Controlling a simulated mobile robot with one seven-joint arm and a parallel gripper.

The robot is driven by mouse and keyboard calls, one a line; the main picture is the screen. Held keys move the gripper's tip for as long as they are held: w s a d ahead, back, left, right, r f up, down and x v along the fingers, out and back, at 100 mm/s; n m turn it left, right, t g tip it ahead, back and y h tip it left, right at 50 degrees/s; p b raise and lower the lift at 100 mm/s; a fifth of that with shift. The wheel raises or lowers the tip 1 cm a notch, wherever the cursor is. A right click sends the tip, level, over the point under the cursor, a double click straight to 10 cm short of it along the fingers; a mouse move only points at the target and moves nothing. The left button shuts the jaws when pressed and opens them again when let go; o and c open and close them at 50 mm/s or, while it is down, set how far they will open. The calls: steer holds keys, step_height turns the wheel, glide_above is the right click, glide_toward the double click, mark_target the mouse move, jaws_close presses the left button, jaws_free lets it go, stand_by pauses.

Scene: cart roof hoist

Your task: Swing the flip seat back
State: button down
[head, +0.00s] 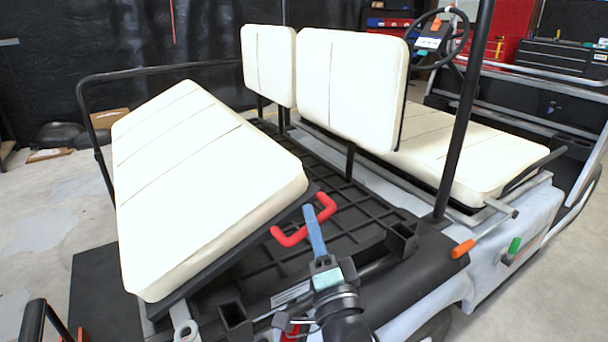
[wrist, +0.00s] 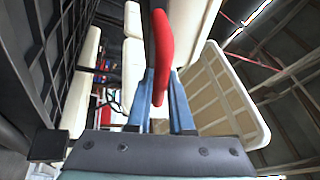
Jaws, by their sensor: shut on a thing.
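The flip seat (head: 200,190) is a cream cushion on a dark base at the rear of the cart. It is tilted, with its near right edge raised off the dark deck. A red handle (head: 290,237) sticks out from that edge and also shows upright in the wrist view (wrist: 163,50). My gripper (head: 315,225) has its blue fingers closed around the handle; in the wrist view they stand on either side of it (wrist: 160,95). The fingers hide the middle of the handle in the head view.
Two upright cream backrests (head: 350,85) stand behind the dark ribbed deck (head: 350,200). A black roof post (head: 465,110) rises at right. An orange-tipped lever (head: 463,248) and a green-tipped lever (head: 514,245) stick out at the cart's side. A black rail (head: 160,70) runs beyond the seat.

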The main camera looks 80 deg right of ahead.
steer(key=shift+f, duration=0.35)
steer(key=c, duration=0.8)
jaws_free()
steer(key=shift+r, duration=0.1)
steer(key=p+v, duration=0.3)
steer(key=v, duration=1)
steer(key=shift+w, duration=0.1)
